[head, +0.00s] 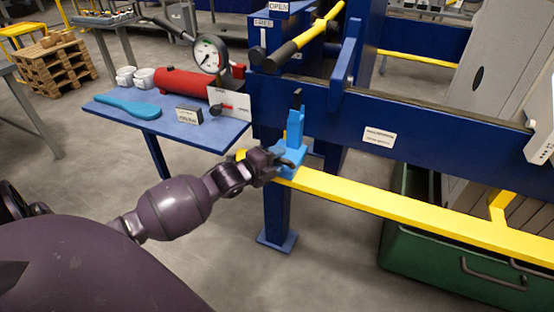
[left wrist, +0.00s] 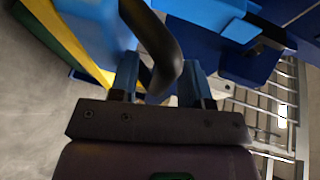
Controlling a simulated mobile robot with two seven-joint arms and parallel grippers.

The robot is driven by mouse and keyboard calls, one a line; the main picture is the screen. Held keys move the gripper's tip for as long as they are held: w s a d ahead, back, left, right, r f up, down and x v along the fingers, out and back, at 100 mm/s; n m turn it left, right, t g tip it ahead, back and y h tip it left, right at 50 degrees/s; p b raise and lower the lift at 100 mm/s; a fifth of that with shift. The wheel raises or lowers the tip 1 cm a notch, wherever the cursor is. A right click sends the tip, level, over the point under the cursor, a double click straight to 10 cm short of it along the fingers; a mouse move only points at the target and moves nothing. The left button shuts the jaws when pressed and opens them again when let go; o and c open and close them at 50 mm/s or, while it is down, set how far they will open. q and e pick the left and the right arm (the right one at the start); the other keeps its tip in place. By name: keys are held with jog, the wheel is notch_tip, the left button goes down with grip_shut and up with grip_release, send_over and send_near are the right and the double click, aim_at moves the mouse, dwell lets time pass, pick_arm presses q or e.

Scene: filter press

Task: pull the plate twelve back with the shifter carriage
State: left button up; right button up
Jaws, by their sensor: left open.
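The light blue shifter carriage (head: 293,133) sits on the yellow rail (head: 400,205) at the rail's left end, beside the dark blue press frame. My left gripper (head: 283,161) is at the carriage's near side, open. In the left wrist view, its two fingers (left wrist: 160,84) stand apart with the carriage's curved black handle (left wrist: 158,42) between them. I cannot tell whether either finger touches the handle. A large grey plate (head: 494,75) with a dark oval hole stands at the right; I cannot read a number on it. My right gripper is not in view.
A blue side table (head: 225,133) at the left carries a red cylinder (head: 185,83), a gauge (head: 209,54), a teal scraper (head: 127,106) and white cups. A green bin (head: 440,262) stands under the rail at the right. The yellow rail right of the carriage is clear.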

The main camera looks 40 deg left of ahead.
pick_arm(q)
grip_shut()
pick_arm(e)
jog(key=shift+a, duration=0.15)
pick_arm(q)
jog(key=shift+d, duration=0.15)
